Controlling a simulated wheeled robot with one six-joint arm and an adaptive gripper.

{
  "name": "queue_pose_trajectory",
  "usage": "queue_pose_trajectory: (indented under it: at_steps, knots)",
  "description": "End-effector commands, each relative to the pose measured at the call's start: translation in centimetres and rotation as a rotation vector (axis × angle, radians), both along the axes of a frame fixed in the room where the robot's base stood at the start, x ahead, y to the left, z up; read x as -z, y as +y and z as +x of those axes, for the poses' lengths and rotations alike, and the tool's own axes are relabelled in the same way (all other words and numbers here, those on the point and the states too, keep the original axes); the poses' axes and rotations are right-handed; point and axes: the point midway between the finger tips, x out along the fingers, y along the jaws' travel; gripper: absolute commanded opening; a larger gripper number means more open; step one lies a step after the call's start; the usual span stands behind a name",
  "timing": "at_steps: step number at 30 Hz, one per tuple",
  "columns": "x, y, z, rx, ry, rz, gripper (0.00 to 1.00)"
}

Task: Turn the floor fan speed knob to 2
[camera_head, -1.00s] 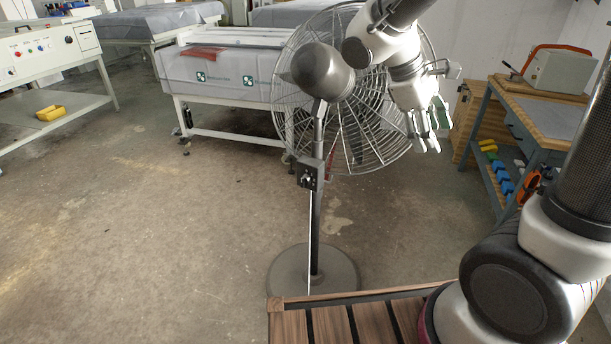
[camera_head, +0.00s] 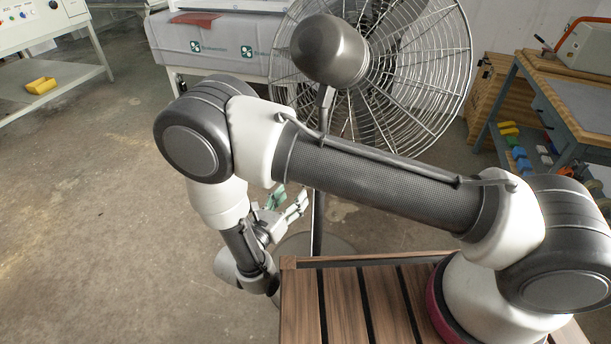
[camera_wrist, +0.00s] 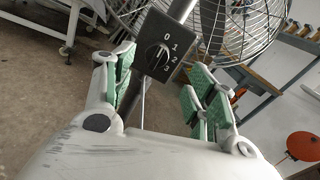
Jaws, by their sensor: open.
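The floor fan (camera_head: 328,52) stands in the middle of the head view, with its wire cage facing away and its round base partly behind my arm. In the wrist view its dark control box (camera_wrist: 166,42) sits on the pole, tilted in the picture. The black speed knob (camera_wrist: 157,57) is beside the marks 0, 1, 2 and 3; its exact setting is too small to tell. My gripper (camera_wrist: 165,78) is open and empty. Its green-padded fingers lie either side of the box's lower part in the picture, apart from the knob. In the head view my arm hides the box.
A workbench (camera_head: 580,85) with coloured blocks on its shelf stands at the right. A covered table (camera_head: 215,45) is behind the fan, and a control-panel bench (camera_head: 40,85) is at the far left. The concrete floor left of the fan is clear.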

Motion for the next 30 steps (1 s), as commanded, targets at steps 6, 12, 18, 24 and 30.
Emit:
queue_pose_trajectory:
  at_steps: [6, 12, 18, 24, 30]
  knots:
    - [0.5, -0.9, 1.5, -0.015, 0.001, -0.012, 0.57]
    - [0.5, -2.7, 4.5, -0.012, 0.001, -0.011, 0.57]
    - [0.5, -3.6, 6.2, -0.013, 0.001, -0.01, 0.57]
    - [0.5, -3.7, 6.5, -0.015, 0.001, -0.01, 0.57]
    - [0.5, -3.7, 6.5, -0.015, 0.001, -0.01, 0.38]
